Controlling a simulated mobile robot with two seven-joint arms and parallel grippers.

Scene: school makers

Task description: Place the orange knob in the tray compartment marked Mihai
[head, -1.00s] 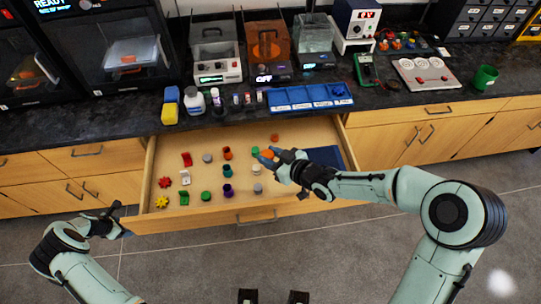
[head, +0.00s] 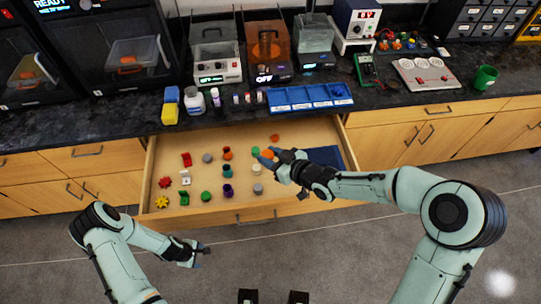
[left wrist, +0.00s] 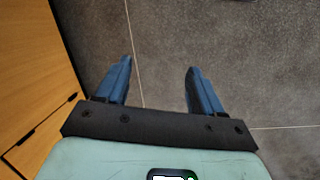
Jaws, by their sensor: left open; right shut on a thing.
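An orange knob (head: 267,153) is at the fingertips of my right gripper (head: 266,158), which is shut on it above the open drawer; the fingers partly hide it. A blue tray (head: 308,108) with several labelled compartments lies on the dark counter behind the drawer. Its labels are too small to read, so I cannot tell which compartment is Mihai's. A small blue thing sits in its right-end compartment. My left gripper (head: 203,254) is open and empty in front of the drawer, over the floor. Its spread fingers show in the left wrist view (left wrist: 158,92).
The open drawer (head: 150,190) holds several small coloured knobs, gears and caps, and a dark blue panel (head: 325,156) at right. Bottles (head: 195,101) stand left of the tray, machines (head: 215,55) behind it. A multimeter (head: 367,70) stands to its right.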

